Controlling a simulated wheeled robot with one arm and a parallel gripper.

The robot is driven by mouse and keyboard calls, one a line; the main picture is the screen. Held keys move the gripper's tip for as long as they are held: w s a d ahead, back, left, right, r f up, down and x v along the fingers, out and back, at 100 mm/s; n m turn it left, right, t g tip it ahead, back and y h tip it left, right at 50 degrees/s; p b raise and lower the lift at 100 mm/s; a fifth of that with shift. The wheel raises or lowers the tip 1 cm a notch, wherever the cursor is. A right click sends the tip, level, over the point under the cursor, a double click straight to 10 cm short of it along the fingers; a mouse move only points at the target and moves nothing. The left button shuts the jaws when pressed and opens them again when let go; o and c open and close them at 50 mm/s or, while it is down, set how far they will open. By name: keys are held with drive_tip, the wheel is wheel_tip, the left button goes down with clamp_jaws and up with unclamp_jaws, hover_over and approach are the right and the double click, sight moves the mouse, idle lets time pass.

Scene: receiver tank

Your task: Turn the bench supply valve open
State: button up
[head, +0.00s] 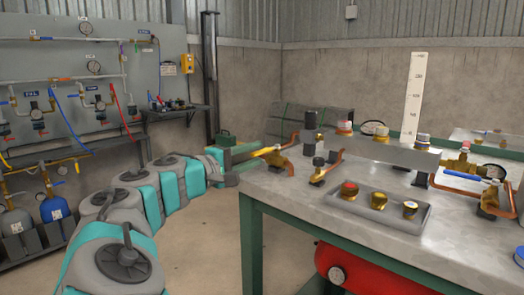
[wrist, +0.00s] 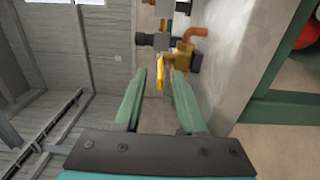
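A brass valve (head: 281,159) with a yellow lever (head: 264,151) sits at the left end of the grey bench top (head: 285,187). The lever points left, out toward my gripper (head: 253,152). In the wrist view, my gripper (wrist: 160,76) is open, with its two green fingers apart. The brass valve body (wrist: 182,56) lies just beyond the right fingertip. I cannot tell whether either finger touches the lever.
A tray (head: 373,208) with several capped fittings and a blue-handled valve (head: 489,173) are farther right. A red tank (head: 352,271) is under the bench. A gauge panel (head: 85,83) stands at the left wall.

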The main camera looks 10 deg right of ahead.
sight(271, 149)
drive_tip(key=shift+x, duration=1.6)
clamp_jaws()
drive_tip(key=shift+f, duration=0.1)
